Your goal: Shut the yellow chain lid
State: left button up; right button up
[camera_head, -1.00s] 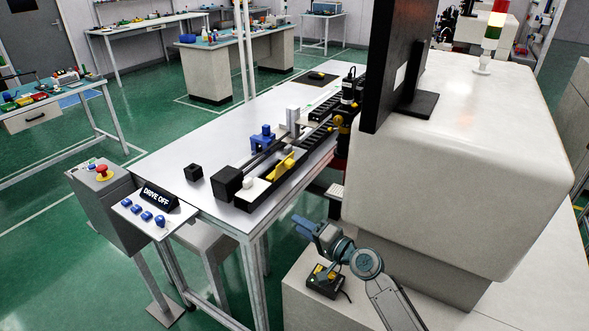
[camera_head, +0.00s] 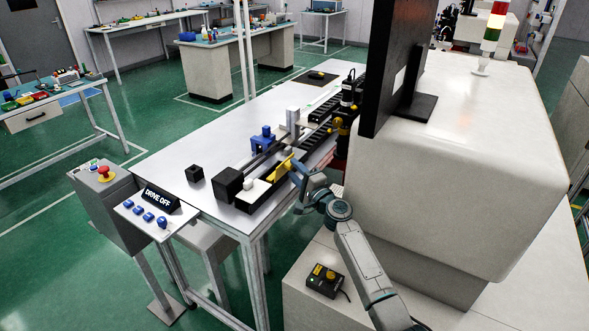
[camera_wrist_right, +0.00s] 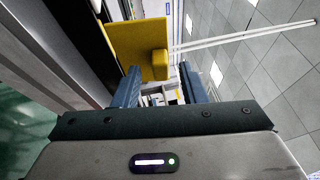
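The yellow chain lid (camera_head: 281,168) stands raised at the near end of the dark chain conveyor on the metal table. In the right wrist view the lid (camera_wrist_right: 140,42) is a tilted yellow plate with a block-like yellow knob (camera_wrist_right: 160,62) at its lower right. My right gripper (camera_head: 297,173) is just to the right of the lid. In the wrist view its two blue fingers (camera_wrist_right: 160,76) are apart, with the knob just beyond the gap between their tips. I cannot tell whether they touch it. My left gripper is not in view.
A black block (camera_head: 230,184) and a white block (camera_head: 254,190) sit at the conveyor's near end. A blue fixture (camera_head: 262,140) stands behind. The large pale machine housing (camera_head: 450,150) limits room on the right. A black button box (camera_head: 325,281) lies below my right arm.

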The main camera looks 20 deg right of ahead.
jog(key=shift+w+a+r, duration=0.1)
jog(key=shift+w+a, duration=0.05)
jog(key=shift+w, duration=0.25)
jog(key=shift+c, duration=0.2)
